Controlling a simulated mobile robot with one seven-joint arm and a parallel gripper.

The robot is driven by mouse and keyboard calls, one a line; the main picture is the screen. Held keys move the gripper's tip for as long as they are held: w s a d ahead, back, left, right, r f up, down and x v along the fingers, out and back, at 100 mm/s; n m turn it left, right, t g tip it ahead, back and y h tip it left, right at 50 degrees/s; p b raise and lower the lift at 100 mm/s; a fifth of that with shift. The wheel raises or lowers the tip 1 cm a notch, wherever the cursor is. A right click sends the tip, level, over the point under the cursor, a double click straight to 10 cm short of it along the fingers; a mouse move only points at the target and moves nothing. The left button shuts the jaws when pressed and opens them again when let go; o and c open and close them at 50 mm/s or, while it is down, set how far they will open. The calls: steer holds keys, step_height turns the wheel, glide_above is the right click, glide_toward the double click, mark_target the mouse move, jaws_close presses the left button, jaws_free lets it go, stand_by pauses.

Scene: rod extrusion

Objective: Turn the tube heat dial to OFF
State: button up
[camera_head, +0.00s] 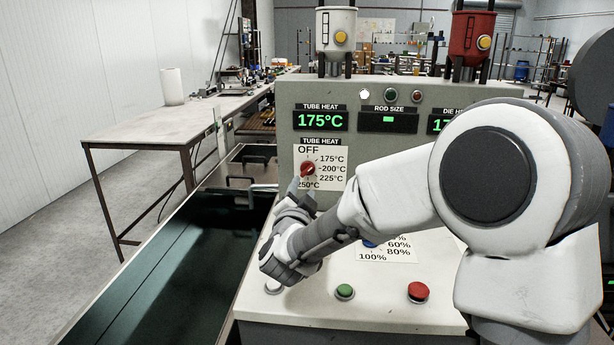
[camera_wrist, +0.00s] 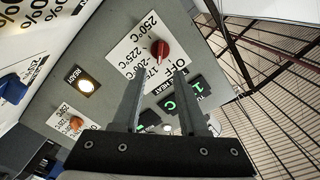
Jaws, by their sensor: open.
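The tube heat dial is a red knob (camera_head: 308,169) on a white label plate of the grey panel, marked OFF, 175, 200, 225 and 250°C. The tube heat display (camera_head: 320,120) above it reads 175°C. In the wrist view the red knob (camera_wrist: 159,49) lies just beyond and between my fingertips. My gripper (camera_head: 302,188) is just below and in front of the knob in the head view, partly covering the lower part of the plate. In the wrist view my gripper (camera_wrist: 158,82) is open, its two fingers apart with nothing between them.
A rod size display (camera_head: 388,121) sits to the right on the panel. A green button (camera_head: 345,291) and a red button (camera_head: 418,290) are on the console below my arm. A blue knob (camera_wrist: 12,88) and an orange knob (camera_wrist: 76,122) show in the wrist view.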

mark_target(308, 171)
steer(key=w, duration=0.9)
steer(key=shift+d, duration=0.15)
jaws_close()
